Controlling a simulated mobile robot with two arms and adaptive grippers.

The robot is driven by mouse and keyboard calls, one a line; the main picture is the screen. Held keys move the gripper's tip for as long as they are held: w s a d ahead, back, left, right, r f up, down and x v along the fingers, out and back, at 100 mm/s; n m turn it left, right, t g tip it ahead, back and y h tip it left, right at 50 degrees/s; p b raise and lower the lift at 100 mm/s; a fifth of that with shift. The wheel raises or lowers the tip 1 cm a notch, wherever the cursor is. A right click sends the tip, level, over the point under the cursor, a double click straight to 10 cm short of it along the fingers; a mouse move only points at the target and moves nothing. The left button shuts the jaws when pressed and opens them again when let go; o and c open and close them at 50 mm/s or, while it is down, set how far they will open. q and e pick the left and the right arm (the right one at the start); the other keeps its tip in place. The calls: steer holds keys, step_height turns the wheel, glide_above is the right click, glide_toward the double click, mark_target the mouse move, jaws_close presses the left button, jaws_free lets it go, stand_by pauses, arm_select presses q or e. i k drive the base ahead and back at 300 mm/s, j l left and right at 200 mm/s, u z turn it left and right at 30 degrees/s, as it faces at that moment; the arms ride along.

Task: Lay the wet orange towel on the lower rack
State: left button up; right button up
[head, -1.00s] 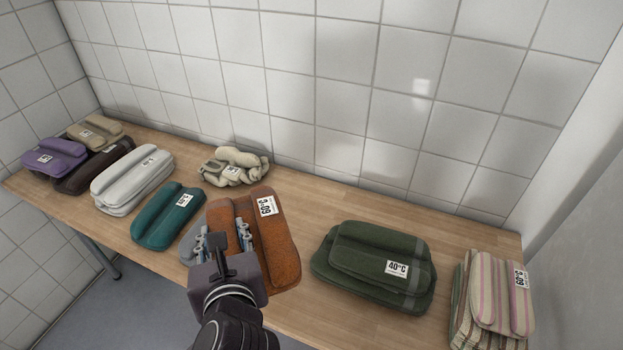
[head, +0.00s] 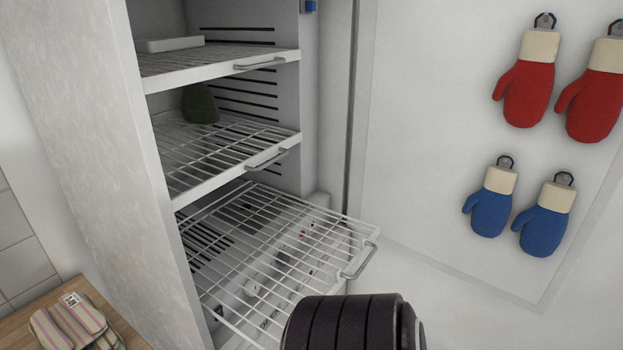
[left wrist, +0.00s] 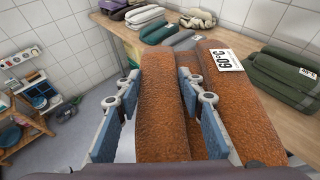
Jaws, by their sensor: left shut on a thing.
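The orange-brown folded towel (left wrist: 245,115) has a white 60°C label and fills the middle of the left wrist view. My left gripper (left wrist: 160,92) is shut on one fold of it, with a blue-padded finger on each side. The towel appears held above the wooden bench. In the head view the lower rack (head: 275,222) is a white wire shelf in a tall cabinet, pulled out and empty. The towel and my left gripper are outside the head view. My right gripper is not in view.
Two racks sit above, the middle one (head: 236,165) holding a dark green item (head: 200,104), the upper one (head: 215,70) a white flat item (head: 170,44). Red mitts (head: 527,85) and blue mitts (head: 490,205) hang on the open door. Several folded towels lie on the bench (left wrist: 225,36).

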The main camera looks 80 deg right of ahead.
mark_target(253, 278)
steer(key=k+l+z, duration=0.15)
steer(key=k+z, duration=0.3)
steer(key=k+l+z, duration=0.25)
steer(key=z, duration=0.2)
steer(key=k+z, duration=0.1)
steer(key=z, duration=0.8)
